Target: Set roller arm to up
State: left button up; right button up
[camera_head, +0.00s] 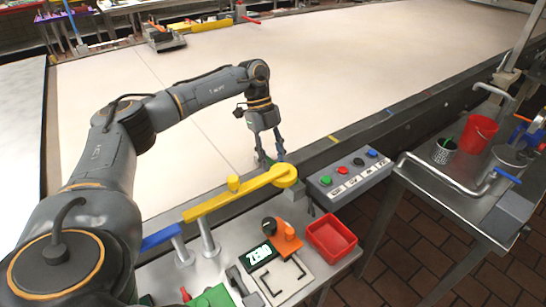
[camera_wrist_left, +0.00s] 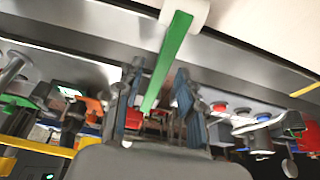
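My left gripper (camera_head: 271,160) hangs down over the near edge of the pale conveyor belt, its fingers apart. In the left wrist view the gripper (camera_wrist_left: 160,100) shows a finger on each side of a green bar (camera_wrist_left: 167,62). The bar joins a white rounded end (camera_wrist_left: 188,10) at the top; I cannot tell whether the fingers touch it. In the head view only a bit of green shows by the fingertips. A yellow arm (camera_head: 240,193) on posts ends in a round hub just below the gripper. I cannot tell which part is the roller arm. My right gripper is not in view.
A grey button box (camera_head: 348,180) stands right of the yellow arm. A red tray (camera_head: 331,238) and a black display (camera_head: 259,254) sit on the near metal table. A red bucket (camera_head: 478,133) stands on the right table. The belt (camera_head: 330,70) is mostly clear.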

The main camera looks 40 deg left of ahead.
pick_arm(q)
jog(key=shift+d+f, duration=0.1)
jog(key=shift+f, duration=0.1)
grip_shut()
